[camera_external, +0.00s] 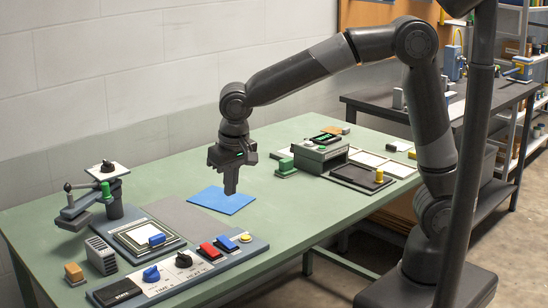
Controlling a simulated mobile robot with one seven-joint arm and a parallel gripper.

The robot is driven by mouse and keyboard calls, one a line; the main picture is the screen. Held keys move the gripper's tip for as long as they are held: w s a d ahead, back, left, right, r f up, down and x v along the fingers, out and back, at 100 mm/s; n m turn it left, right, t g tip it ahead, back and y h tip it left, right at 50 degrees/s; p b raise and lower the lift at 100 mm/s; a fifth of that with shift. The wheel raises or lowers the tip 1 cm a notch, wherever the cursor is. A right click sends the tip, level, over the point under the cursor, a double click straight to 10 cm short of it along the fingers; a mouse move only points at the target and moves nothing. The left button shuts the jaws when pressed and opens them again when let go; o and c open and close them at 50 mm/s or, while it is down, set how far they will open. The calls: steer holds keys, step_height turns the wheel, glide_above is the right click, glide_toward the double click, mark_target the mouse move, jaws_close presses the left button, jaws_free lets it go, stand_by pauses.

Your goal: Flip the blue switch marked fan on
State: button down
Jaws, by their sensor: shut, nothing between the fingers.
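A control panel (190,280) lies along the front edge of the green table. On it, a blue rocker-like switch (226,243) sits between a red switch (209,251) and a yellow button (246,238). The labels are too small to read, so I cannot confirm the fan marking, and I cannot tell which way the blue switch is tipped. My gripper (231,190) is shut and empty, pointing down above the blue sheet (216,203), behind the panel and apart from the blue switch.
The panel also bears a blue knob (151,274) and a black knob (183,260). A framed plate with a blue block (157,240) and a post-mounted device (106,196) stand at left. A grey box with a display (320,150) stands at right. Bare green table (310,210) lies right of my gripper.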

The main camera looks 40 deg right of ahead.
mark_target(222, 237)
steer(key=shift+w+r+t, duration=0.15)
steer(key=shift+w+t, duration=0.25)
steer(key=shift+w, duration=0.25)
steer(key=x, duration=1.4)
steer(key=shift+d, duration=0.1)
steer(key=shift+w+f+g, duration=0.2)
steer(key=shift+f+g, duration=0.1)
steer(key=shift+g, duration=0.1)
steer(key=shift+s, duration=0.25)
